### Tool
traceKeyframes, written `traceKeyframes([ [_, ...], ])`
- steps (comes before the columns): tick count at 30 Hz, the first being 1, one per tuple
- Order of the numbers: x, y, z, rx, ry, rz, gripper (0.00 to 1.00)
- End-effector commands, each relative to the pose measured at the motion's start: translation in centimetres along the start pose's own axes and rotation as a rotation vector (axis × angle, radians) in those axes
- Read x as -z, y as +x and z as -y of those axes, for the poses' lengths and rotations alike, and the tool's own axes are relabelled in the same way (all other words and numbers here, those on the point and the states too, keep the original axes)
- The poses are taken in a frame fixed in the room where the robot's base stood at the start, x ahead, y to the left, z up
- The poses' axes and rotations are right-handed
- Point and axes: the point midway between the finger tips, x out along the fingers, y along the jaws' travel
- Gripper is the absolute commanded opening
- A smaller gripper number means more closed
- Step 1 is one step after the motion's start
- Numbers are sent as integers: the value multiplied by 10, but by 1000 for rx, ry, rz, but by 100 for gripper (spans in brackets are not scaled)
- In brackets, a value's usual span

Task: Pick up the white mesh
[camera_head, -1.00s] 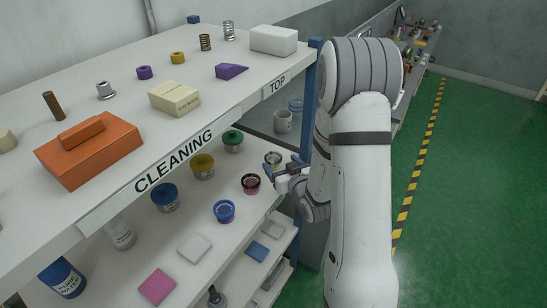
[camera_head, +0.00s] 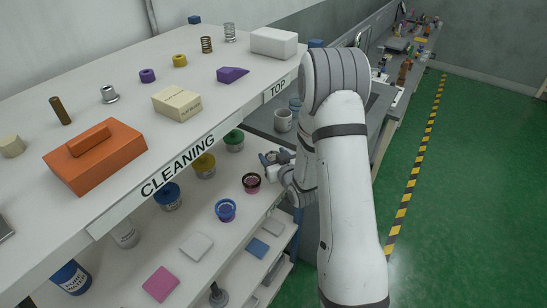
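I cannot surely pick out the white mesh. My gripper (camera_head: 274,158) is at the right end of this shelf, behind the dark and pink cup and well away from the white square. Its fingers are small and partly hidden by my arm, so I cannot tell their opening or whether they hold anything.
Lidded jars, blue (camera_head: 168,197), yellow (camera_head: 203,166) and green (camera_head: 233,141), stand along the shelf. The top shelf above carries an orange block (camera_head: 95,155) and other items. A blue post and my arm close off the right end. Green floor lies open at right.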

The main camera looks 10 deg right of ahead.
Motion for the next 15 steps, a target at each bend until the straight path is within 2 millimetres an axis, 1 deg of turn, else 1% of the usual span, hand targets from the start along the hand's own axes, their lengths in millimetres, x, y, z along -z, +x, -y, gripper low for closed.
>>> traceKeyframes([
  [1,0,0,0,0,0,0,53],
  [2,0,0,0,0,0,0,51],
  [9,0,0,0,-1,0,0,31],
  [15,0,0,-1,-1,0,0,30],
])
